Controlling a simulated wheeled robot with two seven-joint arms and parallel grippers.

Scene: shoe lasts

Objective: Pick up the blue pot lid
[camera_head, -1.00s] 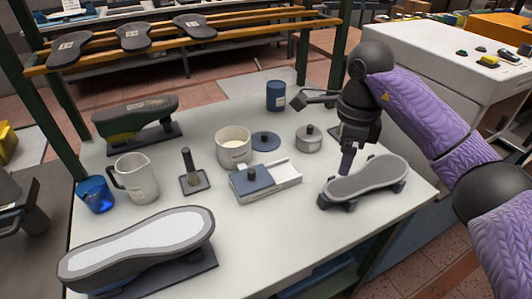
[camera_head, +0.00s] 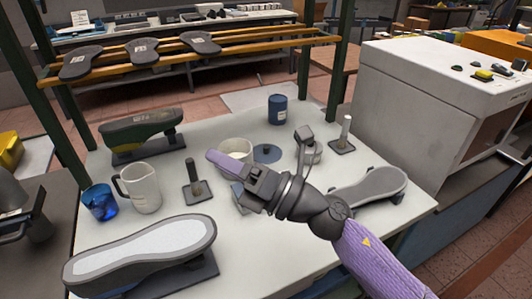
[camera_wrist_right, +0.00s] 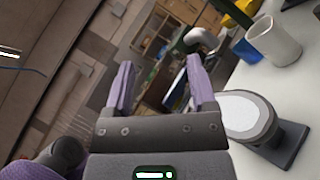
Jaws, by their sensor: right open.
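The blue pot lid (camera_head: 267,153), a round disc with a dark knob, lies flat on the white table, right of a cream open pot (camera_head: 238,147). My right gripper (camera_head: 229,166) is open and empty, pointing left across the table in front of the cream pot, apart from the lid. Its two purple fingers stand apart in the right wrist view (camera_wrist_right: 160,88), where the lid is not seen. My left gripper is not in view.
A blue canister (camera_head: 277,109) is behind. A white jug (camera_head: 142,188), blue cup (camera_head: 100,202) and shoe last (camera_head: 145,250) are at left. A box with a blue top is mostly hidden under my gripper.

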